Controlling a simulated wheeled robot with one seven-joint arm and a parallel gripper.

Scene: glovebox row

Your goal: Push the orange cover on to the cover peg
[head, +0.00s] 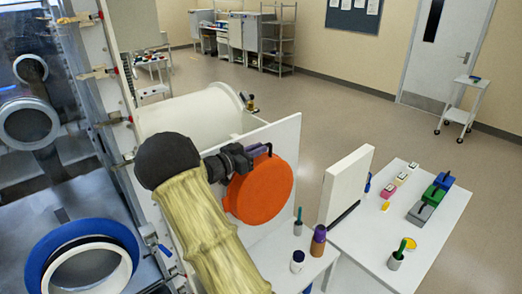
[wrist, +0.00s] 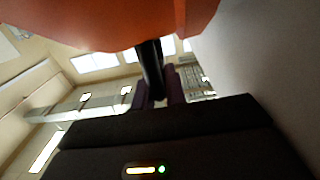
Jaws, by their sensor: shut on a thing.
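The round orange cover (head: 262,192) hangs upright, its broad face showing, in front of a white upright panel (head: 287,135). My gripper (head: 246,158) is at the cover's upper left edge. In the wrist view the orange cover (wrist: 100,20) fills the top, and a dark handle-like part (wrist: 151,65) runs from it down between the fingers of my gripper (wrist: 157,88), which is shut on it. A dark bent piece shows at the cover's top edge; I cannot tell whether it is the cover peg. Contact between cover and panel is hidden.
A white board (head: 347,185) stands right of the panel. A white table (head: 425,222) carries several small coloured blocks and a cup with a green tool. A purple bottle (head: 318,240) and small cups stand near the front. The glovebox with a blue-ringed port (head: 40,250) is at left.

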